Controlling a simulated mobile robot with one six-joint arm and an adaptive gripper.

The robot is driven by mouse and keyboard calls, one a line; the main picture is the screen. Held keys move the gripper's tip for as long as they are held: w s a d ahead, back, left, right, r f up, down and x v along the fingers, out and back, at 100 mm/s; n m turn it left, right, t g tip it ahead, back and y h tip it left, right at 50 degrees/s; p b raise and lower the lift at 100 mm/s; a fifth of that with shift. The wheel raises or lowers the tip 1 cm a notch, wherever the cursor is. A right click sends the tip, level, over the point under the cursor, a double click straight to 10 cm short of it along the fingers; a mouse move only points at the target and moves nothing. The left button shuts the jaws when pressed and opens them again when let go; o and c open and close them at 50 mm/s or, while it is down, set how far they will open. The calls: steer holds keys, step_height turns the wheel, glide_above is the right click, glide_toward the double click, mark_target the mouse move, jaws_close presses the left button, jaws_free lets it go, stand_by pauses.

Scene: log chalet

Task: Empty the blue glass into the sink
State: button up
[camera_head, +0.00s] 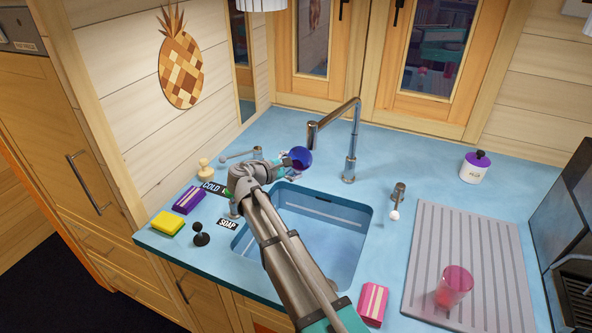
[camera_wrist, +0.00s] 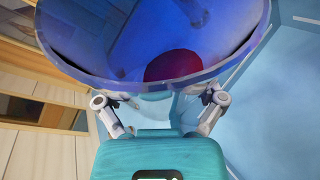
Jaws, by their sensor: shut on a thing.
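The blue glass (camera_head: 301,157) is held in my gripper (camera_head: 284,170) near the back left of the sink (camera_head: 345,262), below and left of the tap spout. In the wrist view the blue glass (camera_wrist: 90,45) fills the top, with both fingers of my gripper (camera_wrist: 162,105) against its sides. A dark red rounded thing (camera_wrist: 184,66) shows in or through the glass. The sink also shows at the right of the wrist view. My arm hides part of the sink's left side. I cannot tell the glass's exact tilt.
The tap (camera_head: 350,150) stands behind the sink. A drying mat (camera_head: 425,240) holds a pink glass (camera_head: 454,286) at right. A pink box (camera_head: 372,304), yellow sponge (camera_head: 168,223), purple box (camera_head: 188,199) and black-handled item (camera_head: 201,236) lie around the sink.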

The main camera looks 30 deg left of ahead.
steer(key=shift+w+a+r+m+t+b, duration=0.15)
steer(key=shift+m+t+b, duration=0.1)
steer(key=shift+m, duration=0.2)
steer(key=shift+a+f+m+t+b, duration=0.15)
steer(key=shift+m+t, duration=0.1)
steer(key=shift+m, duration=0.2)
steer(key=shift+w+r+m+t+b, duration=0.1)
steer(key=shift+r+m+t+b, duration=0.15)
steer(key=shift+m+t+b, duration=0.7)
steer(key=shift+d+r+m+t+b, duration=0.1)
steer(key=shift+m+t+b, duration=0.15)
steer(key=shift+m+b, duration=1)
steer(key=shift+r+m+p, duration=0.1)
steer(key=shift+m+p, duration=0.4)
steer(key=shift+p, duration=0.1)
steer(key=shift+r, duration=0.1)
